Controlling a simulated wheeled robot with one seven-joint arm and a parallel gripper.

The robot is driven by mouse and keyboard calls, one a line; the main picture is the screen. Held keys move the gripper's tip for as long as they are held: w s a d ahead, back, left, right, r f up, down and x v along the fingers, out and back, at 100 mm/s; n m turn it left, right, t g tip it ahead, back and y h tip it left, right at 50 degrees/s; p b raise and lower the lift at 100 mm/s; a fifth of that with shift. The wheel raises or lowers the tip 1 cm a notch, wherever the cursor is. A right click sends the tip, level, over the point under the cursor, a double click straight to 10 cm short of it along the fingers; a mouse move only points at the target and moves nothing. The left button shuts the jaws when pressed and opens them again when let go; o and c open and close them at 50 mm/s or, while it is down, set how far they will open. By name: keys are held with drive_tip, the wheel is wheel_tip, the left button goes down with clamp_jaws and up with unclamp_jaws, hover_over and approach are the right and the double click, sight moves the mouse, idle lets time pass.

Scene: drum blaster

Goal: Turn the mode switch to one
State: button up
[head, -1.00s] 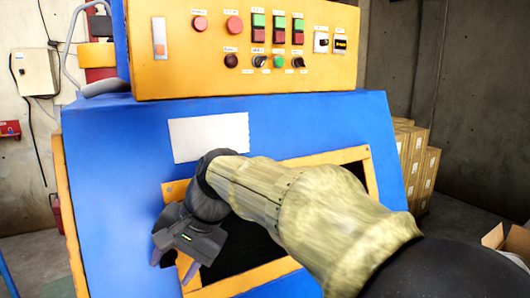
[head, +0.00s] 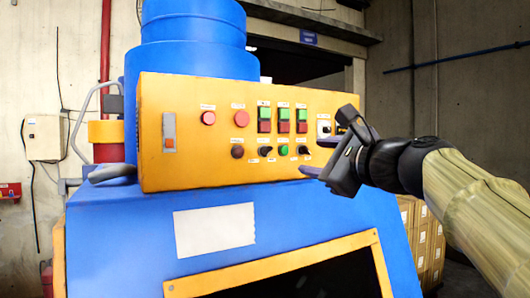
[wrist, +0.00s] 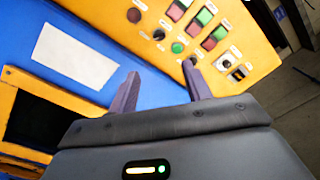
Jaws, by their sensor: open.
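The yellow control panel (head: 200,120) sits on top of the blue machine. Its lower row has two small black rotary knobs, a left one (head: 265,151) and a right one (head: 303,149), with a green button (head: 284,150) between them. Labels are too small to read, so I cannot tell which knob is the mode switch. My gripper (head: 317,156) is open and empty, at the panel's right end, fingers pointing left. In the wrist view, the left knob (wrist: 158,34) lies beyond the gap between the fingers (wrist: 160,70); the right finger partly covers the right knob.
Red buttons (head: 240,118) and green-over-red button pairs (head: 264,119) fill the upper row. A white-plated switch (head: 325,127) sits close to my gripper. The blue machine body (head: 110,235) slopes out below the panel. Cardboard boxes (head: 437,250) stand at right.

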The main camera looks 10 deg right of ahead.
sight(270, 152)
drive_tip(key=p+x, duration=0.5)
drive_tip(key=x, duration=1.2)
drive_tip(key=shift+w+a, duration=0.1)
drive_tip(key=shift+w, duration=0.15)
drive_tip(key=shift+s, duration=0.1)
drive_tip(key=c, duration=1)
drive_tip(key=shift+f, duration=0.1)
